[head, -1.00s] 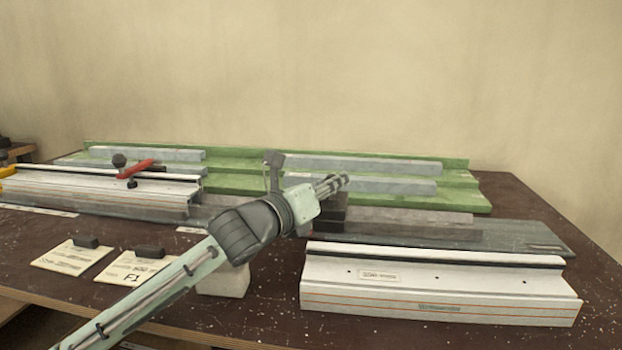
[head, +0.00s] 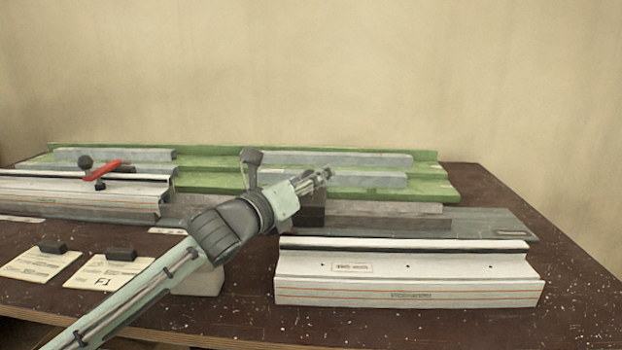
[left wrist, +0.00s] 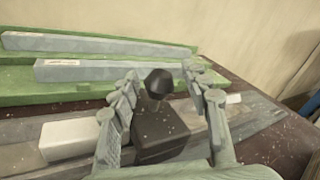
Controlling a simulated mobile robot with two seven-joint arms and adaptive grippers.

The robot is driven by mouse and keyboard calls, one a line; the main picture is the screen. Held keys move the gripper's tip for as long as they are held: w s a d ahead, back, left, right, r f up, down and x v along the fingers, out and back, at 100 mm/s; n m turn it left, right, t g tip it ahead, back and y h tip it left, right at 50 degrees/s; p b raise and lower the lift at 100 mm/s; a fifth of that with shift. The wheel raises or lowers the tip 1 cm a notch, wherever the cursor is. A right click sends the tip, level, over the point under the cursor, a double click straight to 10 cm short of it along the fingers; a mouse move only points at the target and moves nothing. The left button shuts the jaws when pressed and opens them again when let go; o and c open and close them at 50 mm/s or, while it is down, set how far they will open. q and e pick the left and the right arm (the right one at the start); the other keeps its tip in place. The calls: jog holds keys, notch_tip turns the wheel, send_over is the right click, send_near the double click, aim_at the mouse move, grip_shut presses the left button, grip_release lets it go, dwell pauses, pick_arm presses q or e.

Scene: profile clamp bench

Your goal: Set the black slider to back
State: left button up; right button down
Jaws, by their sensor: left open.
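The black slider (left wrist: 162,136) is a dark block with a round black knob (left wrist: 159,82) on top, in the left wrist view. It sits on a grey rail. In the head view the slider (head: 313,212) shows as a dark block just below my left gripper (head: 324,176), which hides its knob. In the left wrist view my left gripper (left wrist: 162,76) is open, with one finger on each side of the knob. I cannot tell whether a finger touches it. My right gripper is in neither view.
A white profile (head: 405,278) lies in front on the right. Green beds (head: 425,188) with grey bars are behind. A red-handled clamp (head: 101,170) stands on the left. Two paper cards (head: 105,272) lie at the front left. A pale block (left wrist: 68,138) is left of the slider.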

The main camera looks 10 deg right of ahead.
pick_arm(q)
jog(key=v, duration=0.7)
jog(key=shift+s+a, duration=0.2)
